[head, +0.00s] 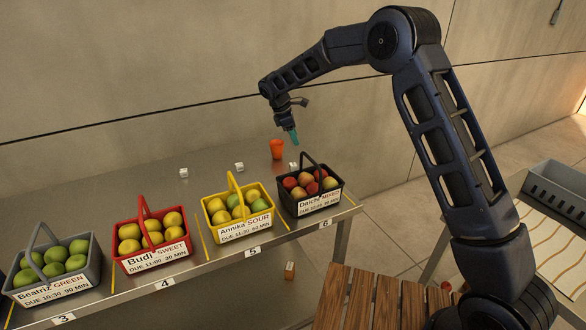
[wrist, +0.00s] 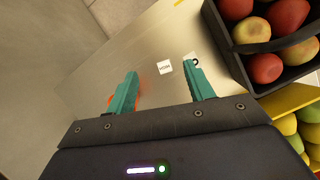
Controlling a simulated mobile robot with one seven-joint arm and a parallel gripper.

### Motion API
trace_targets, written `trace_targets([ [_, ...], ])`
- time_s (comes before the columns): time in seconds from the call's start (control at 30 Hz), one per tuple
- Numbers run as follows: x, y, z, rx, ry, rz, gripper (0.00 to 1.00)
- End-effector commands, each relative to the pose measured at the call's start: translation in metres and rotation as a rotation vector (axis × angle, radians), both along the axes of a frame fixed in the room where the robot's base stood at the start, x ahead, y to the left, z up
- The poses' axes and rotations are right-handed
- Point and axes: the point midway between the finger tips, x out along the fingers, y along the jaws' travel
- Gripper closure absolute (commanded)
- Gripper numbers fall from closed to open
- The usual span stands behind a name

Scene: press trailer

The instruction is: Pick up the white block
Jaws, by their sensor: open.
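Small white blocks rest on the metal table. In the head view one is at the left (head: 184,173), one is in the middle (head: 239,167), and one is beside the black basket (head: 293,166). My gripper (head: 294,136) is above the table near that last block and the orange cup (head: 276,149). In the wrist view my gripper (wrist: 162,74) is open and empty, its teal fingers apart. A white block with dark marks (wrist: 164,67) shows between the fingertips, on the table beyond them. A second white piece (wrist: 188,57) is partly hidden by the right finger.
A black basket of fruit (head: 286,206) stands close to my gripper. Yellow (head: 211,230), red (head: 124,263) and grey (head: 20,288) baskets line the table's front. The metal table (head: 130,195) is mostly clear behind them. A wall (head: 150,60) rises at the back.

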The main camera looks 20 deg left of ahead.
Motion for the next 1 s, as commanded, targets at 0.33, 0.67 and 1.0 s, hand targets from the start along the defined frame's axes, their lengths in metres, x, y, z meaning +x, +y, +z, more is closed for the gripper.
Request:
trace_targets([
  [0.33, -0.019, 0.050, -0.044, -0.054, 0.023, 0.124, 0.47],
  [0.67, -0.011, 0.037, -0.078, -0.055, 0.024, 0.124, 0.47],
  [1.0, -0.005, 0.026, -0.102, -0.055, 0.024, 0.124, 0.47],
])
